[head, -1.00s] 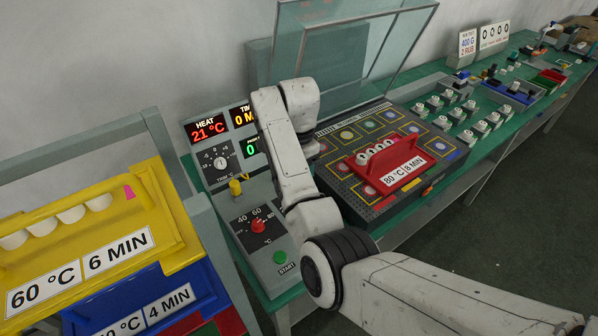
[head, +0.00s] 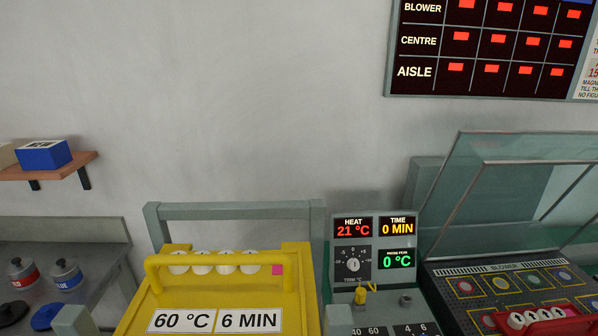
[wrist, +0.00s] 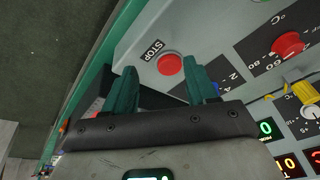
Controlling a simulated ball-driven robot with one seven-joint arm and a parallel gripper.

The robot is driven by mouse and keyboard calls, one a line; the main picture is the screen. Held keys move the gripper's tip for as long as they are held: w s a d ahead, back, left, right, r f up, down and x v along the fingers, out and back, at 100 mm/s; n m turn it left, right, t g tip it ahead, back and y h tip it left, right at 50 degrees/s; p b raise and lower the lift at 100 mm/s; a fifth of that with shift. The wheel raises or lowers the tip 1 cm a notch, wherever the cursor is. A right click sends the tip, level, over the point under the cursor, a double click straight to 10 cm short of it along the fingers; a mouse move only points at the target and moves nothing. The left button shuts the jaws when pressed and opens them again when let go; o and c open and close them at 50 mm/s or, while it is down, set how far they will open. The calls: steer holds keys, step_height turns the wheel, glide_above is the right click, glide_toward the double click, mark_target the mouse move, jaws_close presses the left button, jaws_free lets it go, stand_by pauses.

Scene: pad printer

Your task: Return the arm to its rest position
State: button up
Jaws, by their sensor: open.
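My arm does not show in the head view now. In the wrist view my gripper (wrist: 160,78) is open, with its two green fingers apart and nothing between them. It faces a grey control panel with a red STOP button (wrist: 169,64) just beyond the fingertips. I cannot tell the exact gap to the panel. A larger red knob (wrist: 287,44) and a yellow part (wrist: 304,92) show to the right.
In the head view a yellow tray (head: 293,262) labelled 60 °C 6 MIN stands in front. The heat and time panel (head: 352,262) reads 21 °C and 0 MIN. The raised clear lid (head: 490,200) stands right, above a red rack (head: 570,318). Dark floor (wrist: 50,50) shows in the wrist view.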

steer(key=s+a+r+n+t+y, duration=0.1)
steer(key=s+a+n, duration=0.25)
steer(key=s, duration=0.25)
steer(key=s+a+r+n+t, duration=0.1)
steer(key=s+a+n, duration=0.25)
steer(key=s, duration=0.35)
steer(key=s+d+f+g+b, duration=0.1)
steer(key=s+d+f+g, duration=0.1)
steer(key=s+f+g, duration=0.2)
steer(key=s+f, duration=0.3)
steer(key=s, duration=0.3)
steer(key=shift+s, duration=0.4)
